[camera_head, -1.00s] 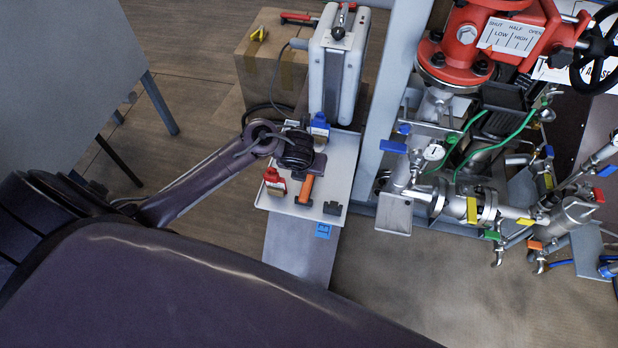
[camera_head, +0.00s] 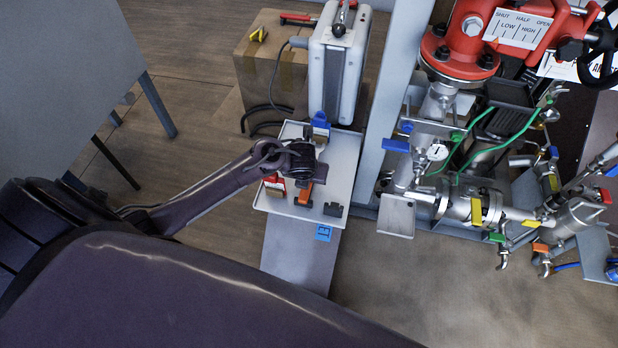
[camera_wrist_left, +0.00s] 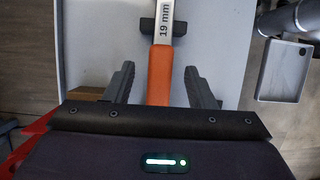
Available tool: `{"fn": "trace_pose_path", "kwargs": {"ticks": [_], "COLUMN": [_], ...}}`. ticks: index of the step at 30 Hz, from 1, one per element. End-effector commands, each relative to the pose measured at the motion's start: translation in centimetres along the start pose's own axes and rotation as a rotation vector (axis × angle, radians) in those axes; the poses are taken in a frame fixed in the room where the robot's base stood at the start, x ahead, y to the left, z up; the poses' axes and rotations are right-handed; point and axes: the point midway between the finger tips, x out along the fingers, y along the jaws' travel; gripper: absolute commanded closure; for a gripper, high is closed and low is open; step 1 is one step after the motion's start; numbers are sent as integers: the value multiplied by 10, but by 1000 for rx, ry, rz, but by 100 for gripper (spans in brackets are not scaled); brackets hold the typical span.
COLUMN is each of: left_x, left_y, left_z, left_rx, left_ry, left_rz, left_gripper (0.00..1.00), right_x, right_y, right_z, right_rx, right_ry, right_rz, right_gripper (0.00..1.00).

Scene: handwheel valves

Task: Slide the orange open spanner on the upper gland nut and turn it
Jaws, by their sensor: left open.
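The orange-handled spanner (camera_head: 304,196) lies on a pale tray (camera_head: 343,165). In the left wrist view the spanner (camera_wrist_left: 160,75) has a steel shank marked "19 mm" and rests across a dark block (camera_wrist_left: 163,27); its jaw end is out of that frame. My left gripper (camera_wrist_left: 159,71) is open, with one finger on each side of the orange handle and a gap to both. In the head view my left gripper (camera_head: 306,174) hangs over the tray and covers part of the spanner. I cannot pick out the upper gland nut among the valve fittings. My right gripper is not in view.
A red item (camera_head: 274,184) and a blue one (camera_head: 320,121) sit on the tray near the gripper. A white case (camera_head: 339,70) stands behind it. A grey post (camera_head: 391,90) separates the tray from the pipework (camera_head: 460,205) and red valve body (camera_head: 475,35) on the right.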

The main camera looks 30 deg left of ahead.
Motion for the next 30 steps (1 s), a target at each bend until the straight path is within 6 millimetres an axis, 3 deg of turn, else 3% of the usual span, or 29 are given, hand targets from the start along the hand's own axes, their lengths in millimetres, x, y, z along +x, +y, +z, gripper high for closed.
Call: {"fn": "trace_pose_path", "kwargs": {"ticks": [18, 30], "left_x": [4, 4], "left_y": [0, 0], "left_z": [-2, -2], "left_rx": [0, 0], "left_ry": [0, 0], "left_rz": [1, 1], "left_gripper": [50, 100], "right_x": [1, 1], "right_y": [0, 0], "right_z": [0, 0], "right_rx": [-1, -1], "right_ry": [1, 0], "right_rz": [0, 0], "right_gripper": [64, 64]}}
